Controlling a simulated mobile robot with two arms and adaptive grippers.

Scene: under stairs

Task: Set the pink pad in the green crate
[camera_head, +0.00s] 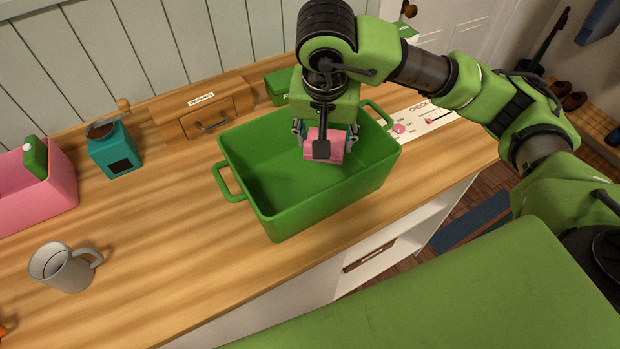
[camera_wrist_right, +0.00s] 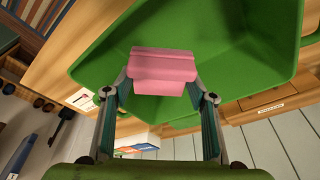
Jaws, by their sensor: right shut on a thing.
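The green crate (camera_head: 265,221) stands on the wooden counter, with a handle at each end. My right gripper (camera_head: 325,142) is above the crate's right part and is shut on the pink pad (camera_head: 335,147). In the right wrist view the pink pad (camera_wrist_right: 165,72) sits between the two fingertips, with the green crate (camera_wrist_right: 245,50) behind it. I cannot tell whether the pad touches the crate's floor; it appears held over or within the opening. My left gripper is not in view.
A grey mug (camera_head: 62,268), a teal grinder (camera_head: 113,150) and a pink bin (camera_head: 45,190) stand to the left. A wooden drawer box (camera_head: 205,112) and a green box (camera_head: 279,88) are behind the crate. A printed sheet (camera_head: 425,118) lies right. The counter's front left is mostly clear.

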